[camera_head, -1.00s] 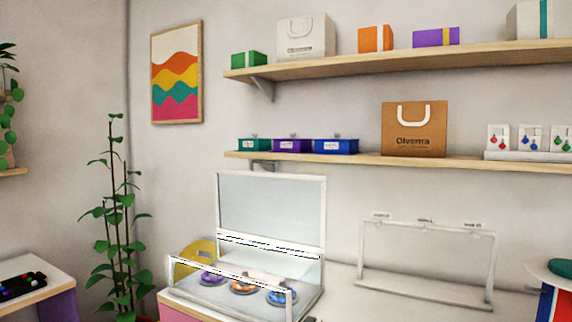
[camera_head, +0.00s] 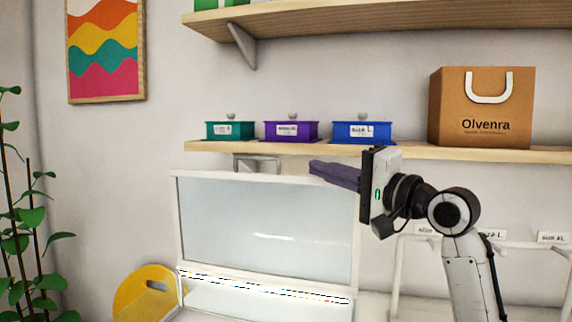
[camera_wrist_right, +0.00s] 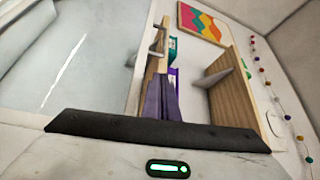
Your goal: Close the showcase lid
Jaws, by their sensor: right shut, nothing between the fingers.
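The showcase lid (camera_head: 265,225), a clear panel in a white frame, stands open and upright in the head view. It also shows at the left of the right wrist view (camera_wrist_right: 70,65). My right gripper (camera_head: 312,168) is shut and empty, its fingers pointing left near the lid's upper right corner. Whether it touches the lid frame I cannot tell. The showcase body is mostly below the head view; only its back part shows under the lid. My left gripper is not in view.
A wooden shelf (camera_head: 400,152) just behind the gripper holds green (camera_head: 230,131), purple (camera_head: 291,132) and blue (camera_head: 362,132) boxes and a brown bag (camera_head: 482,108). A white rack (camera_head: 520,243) stands right of the lid. A yellow disc (camera_head: 146,293) is at the lower left.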

